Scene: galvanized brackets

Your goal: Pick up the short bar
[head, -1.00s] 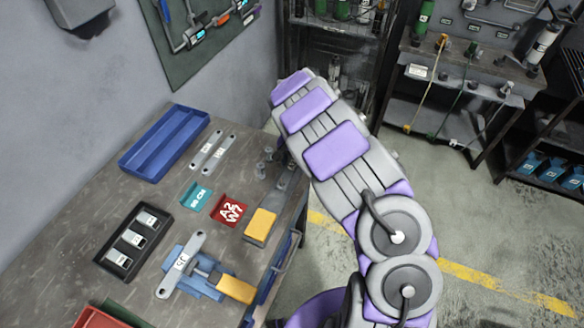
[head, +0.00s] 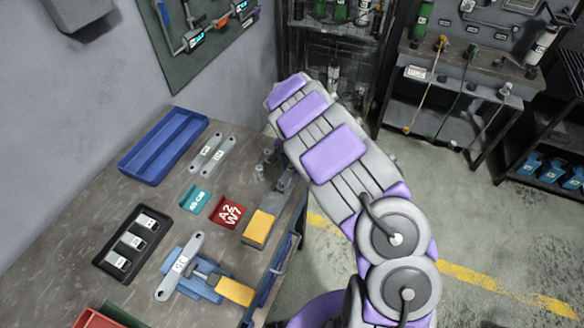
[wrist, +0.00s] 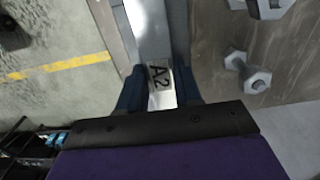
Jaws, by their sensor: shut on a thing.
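My gripper (wrist: 159,88) is shut on a pale metal bar (wrist: 158,101) with a white label reading A2, which looks like the short bar. The dark blue jaws stand on both sides of it in the wrist view. It lies by the right edge of the bench (wrist: 290,75); I cannot tell if it touches the bench.
Bolts (wrist: 247,72) stand close right of the gripper. On the bench (head: 75,225) are a blue tray (head: 165,145), two labelled bars (head: 206,153), a black tray (head: 132,243), a longer bar on a blue fixture (head: 181,266) and a red A2 W7 plate (head: 229,211).

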